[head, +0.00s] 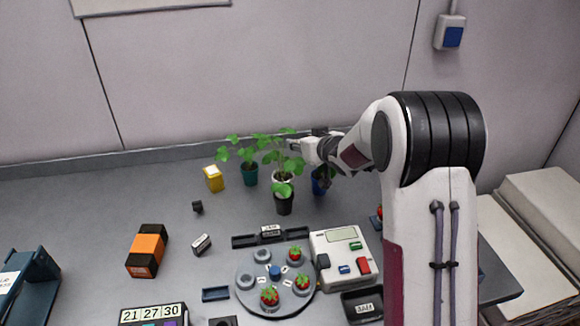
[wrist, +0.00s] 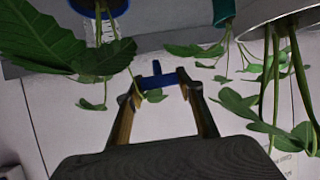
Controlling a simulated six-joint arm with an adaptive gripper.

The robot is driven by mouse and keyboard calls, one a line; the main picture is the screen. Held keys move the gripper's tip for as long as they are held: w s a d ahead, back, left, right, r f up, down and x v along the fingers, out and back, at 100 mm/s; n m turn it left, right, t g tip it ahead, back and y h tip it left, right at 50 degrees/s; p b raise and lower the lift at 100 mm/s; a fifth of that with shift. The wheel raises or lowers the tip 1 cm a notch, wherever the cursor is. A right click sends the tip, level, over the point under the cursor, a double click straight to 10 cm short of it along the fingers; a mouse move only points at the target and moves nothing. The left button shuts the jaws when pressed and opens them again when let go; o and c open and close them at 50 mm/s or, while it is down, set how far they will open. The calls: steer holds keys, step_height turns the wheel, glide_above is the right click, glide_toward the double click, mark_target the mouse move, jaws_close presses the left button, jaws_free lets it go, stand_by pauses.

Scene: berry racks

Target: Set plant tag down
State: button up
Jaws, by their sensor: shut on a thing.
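My gripper (wrist: 160,84) is shut on a small blue plant tag (wrist: 157,75), which lies across the fingertips in the wrist view. In the head view the arm's end reaches in among the potted plants at the back, where leaves partly hide it; I cannot make out the tag there. The plants stand in a teal pot (head: 250,176), a white pot (head: 276,178), a black pot (head: 284,205) and a blue pot (head: 318,187). In the wrist view the blue pot (wrist: 100,9) is at upper left and the teal pot (wrist: 223,12) at upper right.
Leaves and stems hang close on both sides of my gripper. A yellow block (head: 213,180) stands left of the pots. A round berry rack (head: 252,303) and a white device with a display (head: 327,247) are in front.

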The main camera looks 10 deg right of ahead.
steer(key=w+a, duration=0.1)
steer(key=w, duration=0.8)
steer(key=shift+w+a+f+n+y, duration=0.25)
steer(key=shift+a+f+n+y, duration=0.05)
steer(key=shift+n, duration=0.1)
steer(key=shift+f, duration=0.1)
steer(key=shift+f, duration=3.05)
steer(key=shift+f, duration=1.85)
steer(key=shift+f, duration=0.6)
steer(key=o, duration=0.7)
